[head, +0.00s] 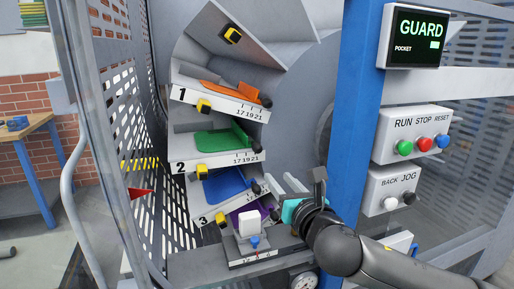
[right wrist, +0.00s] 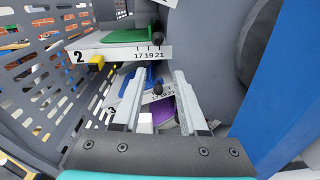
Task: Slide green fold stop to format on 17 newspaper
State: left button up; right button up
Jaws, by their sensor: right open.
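The green fold stop (head: 219,141) lies on the pocket 2 shelf, above a white scale strip (head: 215,163) marked 17, 19, 21. Its black knob (head: 256,148) stands at the right end of the strip, close to the 21 mark. The green stop also shows at the top of the right wrist view (right wrist: 130,34). My right gripper (head: 281,184) is open and empty, below and to the right of that knob, apart from it. In the right wrist view its fingers (right wrist: 159,76) frame the pocket 3 area. My left gripper is not in view.
An orange stop (head: 233,91) is above in pocket 1, a blue stop (head: 226,185) below in pocket 3. A white block (head: 249,223) stands lower down. A perforated guard panel (head: 125,90) is at left, a blue post (head: 356,100) at right. A screen (head: 416,37) reads GUARD.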

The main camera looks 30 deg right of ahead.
aim_at(259, 150)
jog(key=shift+n+t+y, duration=0.3)
jog(key=shift+n+t, duration=0.1)
jog(key=shift+n, duration=0.5)
jog(key=x, duration=0.5)
jog(key=r+x, duration=0.1)
jog(key=x, duration=0.9)
jog(key=shift+w+d+r+b, duration=0.1)
jog(key=shift+w+r+b, duration=0.15)
jog(key=shift+w+b, duration=0.1)
grip_shut()
dwell(0.4)
